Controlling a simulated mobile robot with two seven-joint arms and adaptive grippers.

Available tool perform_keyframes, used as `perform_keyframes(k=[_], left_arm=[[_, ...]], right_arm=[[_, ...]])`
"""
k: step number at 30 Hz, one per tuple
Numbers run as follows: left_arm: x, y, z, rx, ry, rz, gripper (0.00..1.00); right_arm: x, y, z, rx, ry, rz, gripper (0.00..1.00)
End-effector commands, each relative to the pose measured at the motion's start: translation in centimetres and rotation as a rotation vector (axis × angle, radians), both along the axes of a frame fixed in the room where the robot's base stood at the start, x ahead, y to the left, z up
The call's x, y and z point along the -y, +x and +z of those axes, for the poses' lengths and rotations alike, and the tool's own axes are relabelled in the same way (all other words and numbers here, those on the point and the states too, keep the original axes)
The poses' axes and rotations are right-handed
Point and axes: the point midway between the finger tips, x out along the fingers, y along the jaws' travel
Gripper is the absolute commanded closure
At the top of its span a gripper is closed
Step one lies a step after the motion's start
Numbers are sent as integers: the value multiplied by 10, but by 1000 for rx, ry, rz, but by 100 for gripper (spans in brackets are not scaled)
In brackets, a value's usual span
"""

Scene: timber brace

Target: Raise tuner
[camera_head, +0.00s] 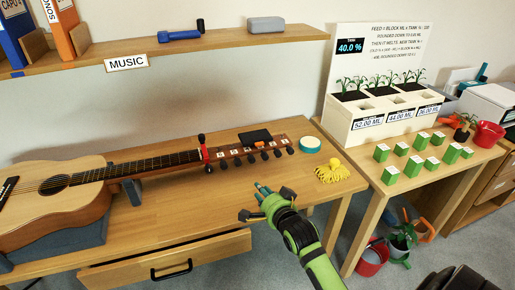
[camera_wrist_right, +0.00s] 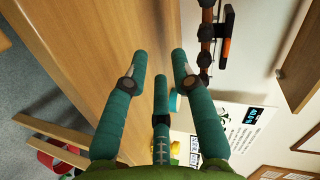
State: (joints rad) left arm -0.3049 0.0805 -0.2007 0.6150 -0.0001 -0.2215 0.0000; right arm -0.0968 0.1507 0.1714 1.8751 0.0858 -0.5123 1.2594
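An acoustic guitar (camera_head: 60,191) lies on the wooden table with its neck pointing right. A flat black device (camera_head: 255,137), which looks like the tuner, sits at the upper edge of the headstock (camera_head: 237,153). A dark block with an orange edge beside the headstock in the right wrist view (camera_wrist_right: 225,52) seems to be the same device. A red and black clip (camera_head: 203,148) stands at the neck's end. My right gripper (camera_head: 264,199) is in front of the headstock, apart from it. Its teal fingers (camera_wrist_right: 162,66) are spread and empty. My left gripper is not in view.
A round teal-rimmed tin (camera_head: 310,145) and a yellow tangled thing (camera_head: 332,172) lie right of the headstock. The drawer (camera_head: 170,265) below stands out. A shelf (camera_head: 180,46) hangs above the guitar. A planter and green blocks (camera_head: 391,174) occupy the right table.

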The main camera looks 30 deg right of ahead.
Motion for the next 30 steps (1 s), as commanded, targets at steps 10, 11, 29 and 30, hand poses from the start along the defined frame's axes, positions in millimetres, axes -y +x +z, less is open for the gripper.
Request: perform_keyframes(k=[10,11,29,30], left_arm=[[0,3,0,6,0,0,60],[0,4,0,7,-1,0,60],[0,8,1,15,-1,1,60],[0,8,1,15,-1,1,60]], right_arm=[[50,39,59,336,316,-127,74],[51,41,60,346,326,-129,74],[67,106,61,350,330,-130,74],[67,107,60,350,330,-130,74]])
